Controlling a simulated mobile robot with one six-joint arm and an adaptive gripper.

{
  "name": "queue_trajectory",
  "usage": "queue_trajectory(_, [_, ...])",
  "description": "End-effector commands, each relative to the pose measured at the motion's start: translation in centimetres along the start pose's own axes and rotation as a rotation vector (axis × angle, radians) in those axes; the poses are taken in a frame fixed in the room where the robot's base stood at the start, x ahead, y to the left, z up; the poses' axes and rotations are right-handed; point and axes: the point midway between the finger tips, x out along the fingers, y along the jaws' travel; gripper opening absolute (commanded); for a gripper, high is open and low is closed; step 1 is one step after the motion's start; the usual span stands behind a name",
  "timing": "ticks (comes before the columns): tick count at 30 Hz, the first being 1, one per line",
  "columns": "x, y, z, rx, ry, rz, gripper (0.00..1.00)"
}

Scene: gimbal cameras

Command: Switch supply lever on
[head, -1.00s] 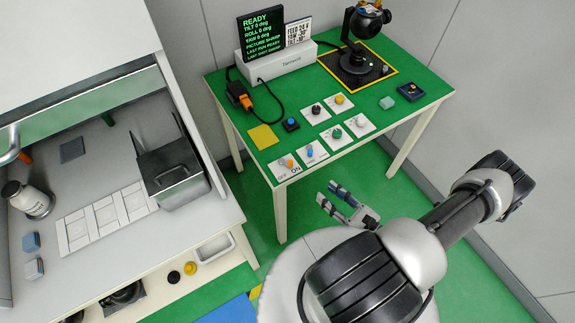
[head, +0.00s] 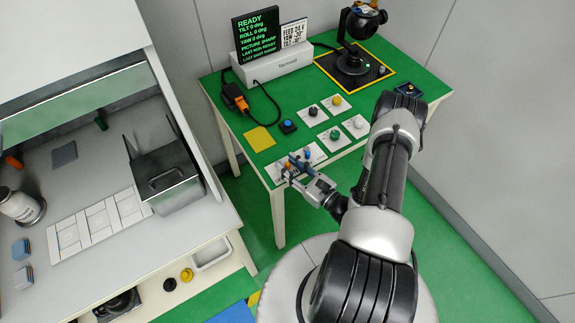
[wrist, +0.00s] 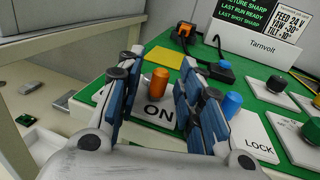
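The supply lever is an orange knob on a white plate marked ON; in the wrist view the lever (wrist: 159,82) stands upright between my two fingers, behind the ON lettering (wrist: 156,113). My gripper (wrist: 157,94) is open, with a visible gap on each side of the lever. In the head view my gripper (head: 297,167) is low over the front left corner of the green table, and the lever (head: 287,163) is partly hidden by the fingers. The OFF lettering is hidden in both current views.
A blue lever (wrist: 231,104) on a plate marked LOCK (wrist: 255,140) stands close to the right finger. Several knob plates lie behind it. The display box (head: 275,63) reads READY, with a gimbal camera (head: 357,45) beside it. A workbench (head: 205,240) stands to the left.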

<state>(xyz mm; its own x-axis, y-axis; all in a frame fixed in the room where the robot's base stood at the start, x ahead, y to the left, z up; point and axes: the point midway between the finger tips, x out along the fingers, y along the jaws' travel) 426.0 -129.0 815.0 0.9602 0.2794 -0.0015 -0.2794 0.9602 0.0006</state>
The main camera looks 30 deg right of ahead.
Motion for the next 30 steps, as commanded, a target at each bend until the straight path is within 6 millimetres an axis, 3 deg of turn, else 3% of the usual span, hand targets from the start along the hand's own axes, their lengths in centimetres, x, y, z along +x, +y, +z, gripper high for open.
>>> queue_trajectory(4, [1.08, 0.02, 0.03, -0.002, -0.002, 0.001, 0.34])
queue_trajectory(14, [1.3, -0.01, 0.07, -0.001, -0.002, -0.001, 0.34])
queue_trajectory(30, [1.29, -0.23, 0.08, -0.004, -0.002, -0.006, 0.0])
